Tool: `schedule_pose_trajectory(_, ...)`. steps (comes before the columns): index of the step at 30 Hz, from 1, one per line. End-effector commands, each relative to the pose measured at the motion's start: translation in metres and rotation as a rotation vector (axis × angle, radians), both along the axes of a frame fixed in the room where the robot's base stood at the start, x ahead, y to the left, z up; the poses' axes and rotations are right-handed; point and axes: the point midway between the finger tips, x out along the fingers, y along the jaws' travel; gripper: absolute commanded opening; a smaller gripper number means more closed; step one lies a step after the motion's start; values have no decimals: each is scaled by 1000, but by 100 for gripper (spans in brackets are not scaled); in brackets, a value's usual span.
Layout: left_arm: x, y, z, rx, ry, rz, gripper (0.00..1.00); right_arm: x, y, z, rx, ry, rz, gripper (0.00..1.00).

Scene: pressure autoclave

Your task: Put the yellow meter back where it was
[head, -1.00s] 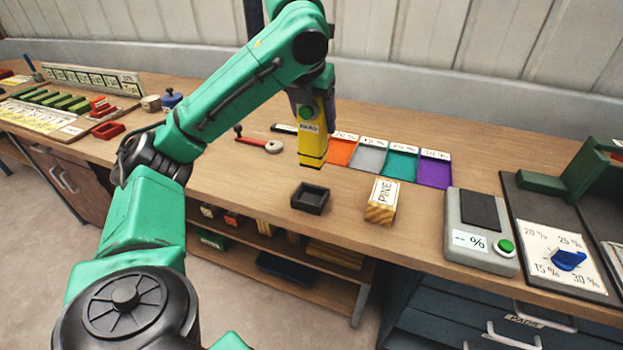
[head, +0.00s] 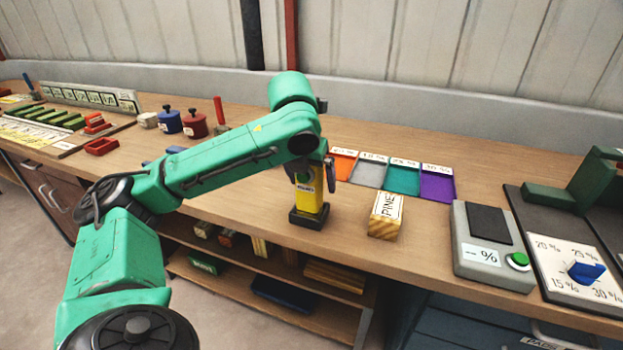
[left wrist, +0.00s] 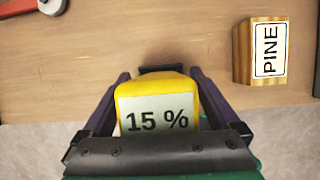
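The yellow meter (head: 312,200) stands upright in the small black holder (head: 308,219) on the bench, left of the PINE block. In the left wrist view the meter (left wrist: 157,108) shows its "15 %" face, and a dark edge of the holder (left wrist: 161,69) shows beyond it. My left gripper (head: 313,178) is around the upper part of the meter. Its fingers stand on both sides, spread a little wider than the meter, so it looks open. The far finger is partly hidden in the head view. My right gripper is not in view.
The PINE block (head: 386,215) stands close to the right of the holder. Coloured trays (head: 403,178) lie behind it. A grey percent device (head: 489,252) and a blue dial (head: 586,272) are further right. Blue and red lidded pots (head: 195,124) stand at the back left.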

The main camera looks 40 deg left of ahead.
Motion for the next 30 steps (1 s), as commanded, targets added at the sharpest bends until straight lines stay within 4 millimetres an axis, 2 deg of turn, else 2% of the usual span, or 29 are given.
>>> schedule_pose_trajectory(7, 0, 0, 0, 0, 0, 0, 95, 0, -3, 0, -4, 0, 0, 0)
schedule_pose_trajectory(10, -1, 0, 7, 0, -1, 0, 95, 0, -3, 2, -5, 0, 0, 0)
schedule_pose_trajectory(14, -9, -3, 32, 0, -5, -1, 95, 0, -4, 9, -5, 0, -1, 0)
schedule_pose_trajectory(21, -33, -12, 93, -1, -6, -2, 95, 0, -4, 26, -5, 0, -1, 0)
schedule_pose_trajectory(23, -37, -13, 108, 1, -3, 0, 95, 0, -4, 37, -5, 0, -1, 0)
schedule_pose_trajectory(26, -42, -14, 115, 1, 0, 2, 95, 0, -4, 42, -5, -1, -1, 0)
schedule_pose_trajectory(30, -44, -15, 115, 1, 0, 1, 95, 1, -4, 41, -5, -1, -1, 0)
